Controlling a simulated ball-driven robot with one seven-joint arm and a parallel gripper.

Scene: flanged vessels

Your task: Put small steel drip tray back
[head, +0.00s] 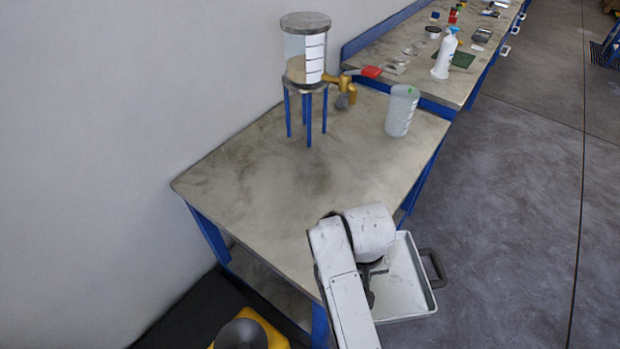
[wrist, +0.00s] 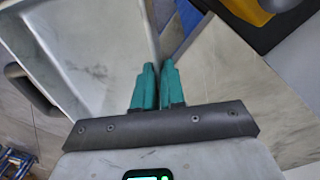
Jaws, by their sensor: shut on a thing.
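The small steel drip tray (head: 408,290) is a shallow, pale rectangular tray with a raised rim and a dark handle on its right side. It is off the right side of the near table, above the floor, and its left part is hidden behind my arm. In the wrist view the tray (wrist: 90,45) fills the upper left, with the dark handle at the far left. My gripper (wrist: 157,70) has its teal fingers close together at the tray's near wall, shut on it. The exact grip is hard to see. In the head view my arm mostly hides the gripper.
The near table (head: 250,190) has a wide clear top. At its back stand a clear vessel (head: 305,55) on blue legs, with a brass tap (head: 345,86) and red handle, and a translucent beaker (head: 402,112). A bench (head: 415,68) behind holds a white bottle (head: 444,58) and several small items.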

